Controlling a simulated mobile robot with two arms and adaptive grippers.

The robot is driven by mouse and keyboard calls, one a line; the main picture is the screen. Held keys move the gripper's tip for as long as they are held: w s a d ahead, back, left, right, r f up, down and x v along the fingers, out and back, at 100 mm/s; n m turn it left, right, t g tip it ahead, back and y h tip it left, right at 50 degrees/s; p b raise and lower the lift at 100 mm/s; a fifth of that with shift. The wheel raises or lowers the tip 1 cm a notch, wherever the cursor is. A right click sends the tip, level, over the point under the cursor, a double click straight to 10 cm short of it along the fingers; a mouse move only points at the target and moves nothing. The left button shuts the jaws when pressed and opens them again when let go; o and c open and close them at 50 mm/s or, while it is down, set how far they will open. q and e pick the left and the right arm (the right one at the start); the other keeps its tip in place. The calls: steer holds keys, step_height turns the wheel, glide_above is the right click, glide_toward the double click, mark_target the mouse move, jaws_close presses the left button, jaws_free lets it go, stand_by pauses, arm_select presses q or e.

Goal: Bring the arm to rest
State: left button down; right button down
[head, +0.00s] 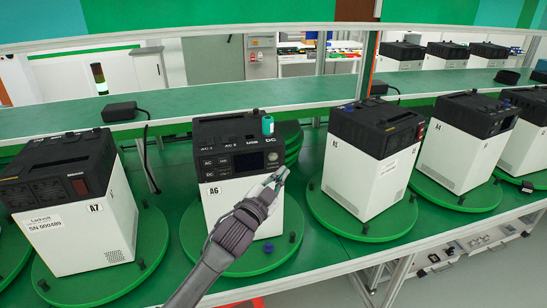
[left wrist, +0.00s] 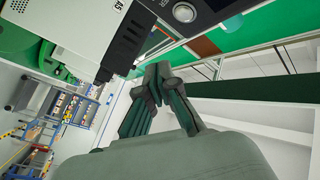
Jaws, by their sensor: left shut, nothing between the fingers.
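My left gripper (head: 277,180) is in front of the unit labelled A6 (head: 232,188), near the right side of its black front panel. Its fingers are shut and hold nothing. In the left wrist view the closed fingers (left wrist: 158,80) point up the picture, with a white and black unit (left wrist: 85,25) beside them at the upper left. I cannot tell whether the fingertips touch the unit. My right gripper is in neither view.
Unit A6 stands on a green turntable (head: 204,247). Unit A7 (head: 82,235) is on the left, and more units (head: 362,176) stand on turntables to the right. A teal-capped cylinder (head: 268,125) shows at A6's top. A green shelf (head: 215,100) runs behind.

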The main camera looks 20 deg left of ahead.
arm_select(q)
steer(key=shift+f, duration=0.1)
stand_by(0.3)
steer(key=s+f+n+g+y, duration=0.3)
steer(key=s+f+n+g, duration=0.3)
steer(key=s+f, duration=1)
steer(key=s+a+f+n+g, duration=0.1)
steer(key=s+f+g, duration=0.3)
steer(key=s, duration=0.8)
steer(key=s+f+n+g, duration=0.15)
steer(key=s+g, duration=0.45)
steer(key=s, duration=0.7)
step_height(320, 180, down, 30)
steer(key=s+m+g+b, duration=0.1)
steer(key=s+b, duration=0.1)
steer(key=s+a+f+g+b, duration=0.1)
steer(key=s+a+f, duration=0.2)
steer(key=s+f, duration=1.2)
steer(key=shift+s+f+y, duration=0.3)
steer(key=shift+f+y, duration=0.1)
steer(key=shift+f, duration=0.4)
